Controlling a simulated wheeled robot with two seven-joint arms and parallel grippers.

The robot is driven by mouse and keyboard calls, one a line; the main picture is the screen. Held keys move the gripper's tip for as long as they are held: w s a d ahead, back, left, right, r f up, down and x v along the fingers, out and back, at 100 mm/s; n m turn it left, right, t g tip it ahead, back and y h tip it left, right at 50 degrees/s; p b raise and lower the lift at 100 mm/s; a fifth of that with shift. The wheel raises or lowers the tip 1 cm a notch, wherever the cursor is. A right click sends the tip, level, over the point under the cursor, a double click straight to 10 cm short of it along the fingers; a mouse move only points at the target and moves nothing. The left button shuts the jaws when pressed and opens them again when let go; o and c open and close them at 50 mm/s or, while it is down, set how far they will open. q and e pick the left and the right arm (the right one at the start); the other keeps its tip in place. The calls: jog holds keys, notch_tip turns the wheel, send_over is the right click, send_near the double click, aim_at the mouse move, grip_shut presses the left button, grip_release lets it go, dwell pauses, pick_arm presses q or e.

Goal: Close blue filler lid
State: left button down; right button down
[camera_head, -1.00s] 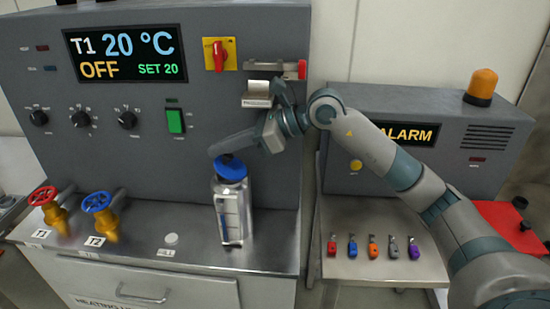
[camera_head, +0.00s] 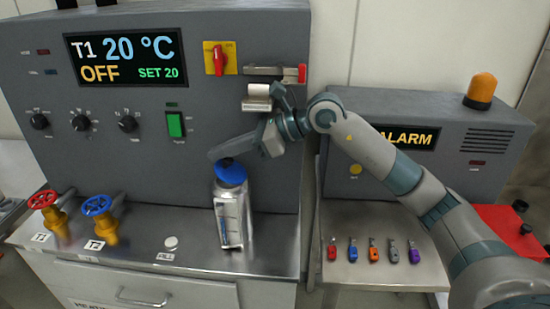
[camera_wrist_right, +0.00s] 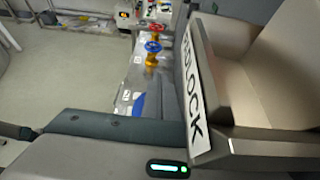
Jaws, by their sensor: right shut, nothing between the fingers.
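The blue filler lid (camera_head: 231,173) is at the top of a shiny metal vessel (camera_head: 230,220) in the head view. The vessel stands on the steel counter and has a striped gauge on its front. From this angle I cannot tell whether the lid is fully down. My right gripper (camera_head: 217,152) is shut and empty, its tips just above the lid's left back edge; I cannot tell whether they touch it. In the right wrist view, a small blue patch (camera_wrist_right: 139,104) shows past my gripper, probably part of the lid. My left gripper is not in view.
A red valve (camera_head: 43,200) and a blue valve (camera_head: 97,206) stand left on the counter, with a white button (camera_head: 171,243) nearer the vessel. The grey control panel (camera_head: 60,165) rises behind. A shelf (camera_head: 375,268) with several coloured tags lies right, below the alarm box (camera_head: 350,110).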

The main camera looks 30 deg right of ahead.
jog(key=shift+r, duration=0.1)
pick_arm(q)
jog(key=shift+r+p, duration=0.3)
pick_arm(e)
jog(key=shift+r, duration=0.7)
